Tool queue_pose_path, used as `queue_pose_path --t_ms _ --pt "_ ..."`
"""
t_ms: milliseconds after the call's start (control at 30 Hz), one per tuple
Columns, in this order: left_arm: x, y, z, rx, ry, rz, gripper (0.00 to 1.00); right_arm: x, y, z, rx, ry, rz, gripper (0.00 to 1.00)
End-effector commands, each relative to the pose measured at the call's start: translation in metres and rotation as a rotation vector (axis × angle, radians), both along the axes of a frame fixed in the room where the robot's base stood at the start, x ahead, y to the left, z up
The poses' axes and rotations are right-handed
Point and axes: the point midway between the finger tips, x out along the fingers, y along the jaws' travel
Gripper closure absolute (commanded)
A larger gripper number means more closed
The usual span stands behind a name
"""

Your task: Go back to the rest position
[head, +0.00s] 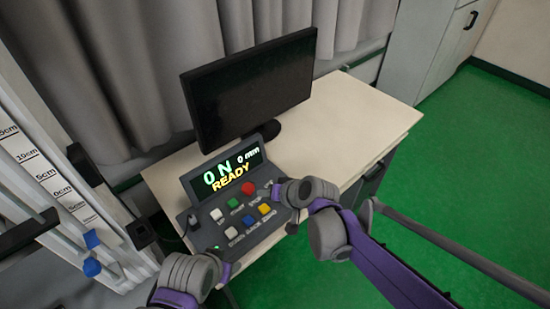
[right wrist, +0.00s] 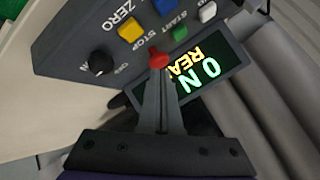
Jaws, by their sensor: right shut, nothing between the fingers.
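My right gripper (head: 274,186) is at the right side of the grey control box (head: 197,191) in the head view. In the right wrist view the shut, empty fingers (right wrist: 159,78) point at the red button (right wrist: 158,58), their tips overlapping its lower edge; whether they touch it I cannot tell. The red button (head: 248,188) shows uncovered in the head view. The display (head: 230,175) reads 0 N, 0 mm, READY. My left arm comes in at the bottom of the head view; its fingers cannot be made out clearly.
The control box stands on a pale table (head: 350,120) beside a black monitor (head: 250,90). A white frame with a scale (head: 45,175) and blue parts stands at the left. The table's right part is clear. Grey curtains hang behind; green floor is open at the right.

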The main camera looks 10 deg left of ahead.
Motion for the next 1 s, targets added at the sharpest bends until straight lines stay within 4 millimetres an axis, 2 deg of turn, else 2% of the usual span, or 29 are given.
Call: queue_pose_path --t_ms 167,267,367,467,600,700,833,1000 --pt "0.0 0.0 0.0 0.0 0.0 0.0 0.39 0.0 -0.002 0.001 -0.003 0.0 -0.002 1.0" --pt "0.001 0.0 0.002 0.0 -0.001 0.0 0.39 -0.005 -0.019 0.007 -0.025 -0.002 -0.017 1.0" --pt "0.002 0.0 0.007 0.0 -0.003 0.0 0.39 -0.019 -0.056 0.017 -0.081 -0.005 -0.05 1.0" --pt "0.003 0.0 0.013 0.0 -0.006 0.0 0.39 -0.043 -0.106 0.028 -0.16 -0.005 -0.098 1.0" --pt "0.005 0.0 0.021 0.0 -0.01 0.0 0.39 -0.087 -0.175 0.036 -0.284 0.002 -0.175 1.0" --pt "0.007 0.0 0.027 0.0 -0.013 0.0 0.39 -0.121 -0.218 0.036 -0.37 0.012 -0.227 1.0" --pt "0.009 0.0 0.033 0.0 -0.016 0.0 0.39 -0.16 -0.261 0.031 -0.463 0.028 -0.289 1.0" --pt "0.01 0.0 0.037 0.0 -0.019 0.0 0.39 -0.19 -0.291 0.023 -0.536 0.043 -0.336 1.0"
